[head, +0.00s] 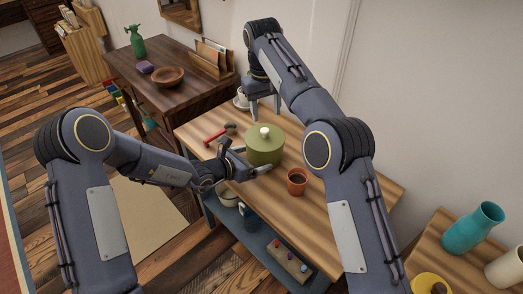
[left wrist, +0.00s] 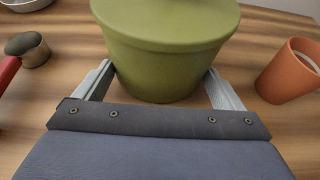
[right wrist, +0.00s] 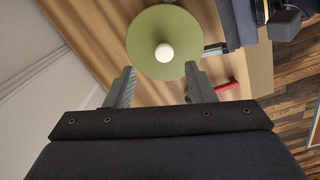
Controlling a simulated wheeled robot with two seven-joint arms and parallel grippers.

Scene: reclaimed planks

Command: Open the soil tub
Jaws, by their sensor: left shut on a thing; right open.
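The soil tub (head: 264,152) is an olive-green round tub on the wooden table, with its lid (head: 265,134) on and a cream knob (head: 265,130) on top. My left gripper (head: 250,166) is shut on the tub's body from the near side. In the left wrist view its fingers lie on both sides of the tub (left wrist: 165,65). My right gripper (head: 264,108) is open and empty, pointing down just behind the tub. In the right wrist view the knob (right wrist: 164,53) and lid (right wrist: 150,35) are ahead of the open fingers, apart from them.
A terracotta pot (head: 297,182) stands right of the tub. A lower shelf (head: 262,246) holds small items. The table's right front (head: 335,220) is clear.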

